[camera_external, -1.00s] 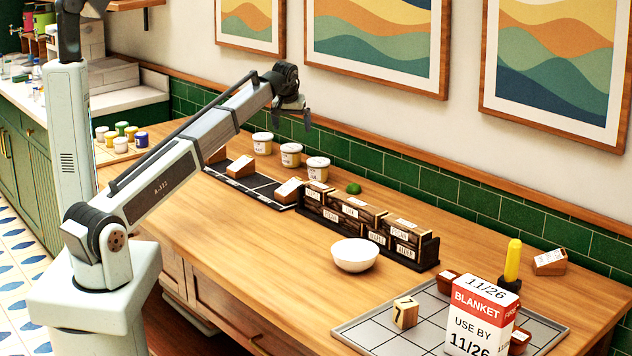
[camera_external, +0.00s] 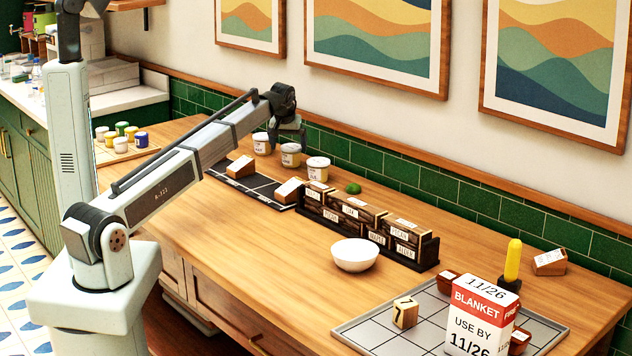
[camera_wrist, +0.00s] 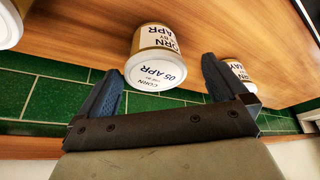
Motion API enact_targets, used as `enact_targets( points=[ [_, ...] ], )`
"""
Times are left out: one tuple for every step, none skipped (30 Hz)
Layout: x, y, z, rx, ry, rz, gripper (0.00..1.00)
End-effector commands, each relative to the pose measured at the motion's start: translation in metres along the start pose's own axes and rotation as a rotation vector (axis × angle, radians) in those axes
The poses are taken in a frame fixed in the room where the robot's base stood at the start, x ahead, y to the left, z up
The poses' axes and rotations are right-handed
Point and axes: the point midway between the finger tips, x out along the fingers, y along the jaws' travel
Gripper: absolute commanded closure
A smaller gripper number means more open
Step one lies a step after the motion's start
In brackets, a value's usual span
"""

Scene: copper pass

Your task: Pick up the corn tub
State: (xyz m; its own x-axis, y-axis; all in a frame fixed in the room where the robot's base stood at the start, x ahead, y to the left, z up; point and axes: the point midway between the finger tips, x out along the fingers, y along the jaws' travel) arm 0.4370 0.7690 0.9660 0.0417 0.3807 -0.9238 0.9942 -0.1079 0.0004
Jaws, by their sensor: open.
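The corn tub (camera_wrist: 155,52) is white and tan. Its lid reads "CORN 05 APR" in the wrist view. It lies between and just beyond the two spread fingers of my gripper (camera_wrist: 158,66), with no contact visible. In the external view it appears to be the middle tub (camera_external: 291,158) of a row of three by the green tiled wall; its label is too small to read there. My gripper (camera_external: 289,140) is open and empty, pointing down above this tub.
A tub stands on each side, one at left (camera_external: 261,147) and one at right (camera_external: 317,171). A black-tiled strip (camera_external: 262,187) with wooden blocks, a dark block rack (camera_external: 425,262) and a white bowl (camera_external: 355,256) are nearby.

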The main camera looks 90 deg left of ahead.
Motion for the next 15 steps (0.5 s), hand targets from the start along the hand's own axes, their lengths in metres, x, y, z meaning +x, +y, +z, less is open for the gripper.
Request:
enact_targets(
  points=[
    [0.003, 0.001, -0.001, 0.000, -0.001, 0.000, 0.00],
    [0.005, 0.001, -0.001, 0.000, -0.001, -0.001, 0.00],
    [0.009, 0.002, -0.002, 0.000, -0.002, -0.001, 0.00],
    [0.013, 0.003, -0.003, 0.000, -0.002, -0.001, 0.00],
    [0.017, 0.004, -0.004, 0.000, -0.002, -0.001, 0.00],
    [0.022, 0.005, -0.005, 0.000, -0.002, -0.001, 0.00],
    [0.025, 0.006, -0.006, 0.001, -0.001, -0.001, 0.00],
    [0.029, 0.007, -0.006, 0.000, -0.001, -0.001, 0.00],
    [0.035, 0.007, -0.006, 0.000, -0.002, -0.001, 0.00],
    [0.039, 0.006, -0.006, 0.000, -0.002, -0.001, 0.00],
    [0.043, 0.006, -0.005, 0.000, -0.002, -0.001, 0.00],
    [0.046, 0.006, -0.005, 0.000, -0.001, -0.001, 0.00],
    [0.048, 0.006, -0.005, 0.000, -0.001, -0.001, 0.00],
    [0.049, 0.006, -0.005, 0.000, 0.000, 0.000, 0.00],
    [0.050, 0.006, -0.005, 0.000, 0.000, 0.000, 0.00]
  ],
)
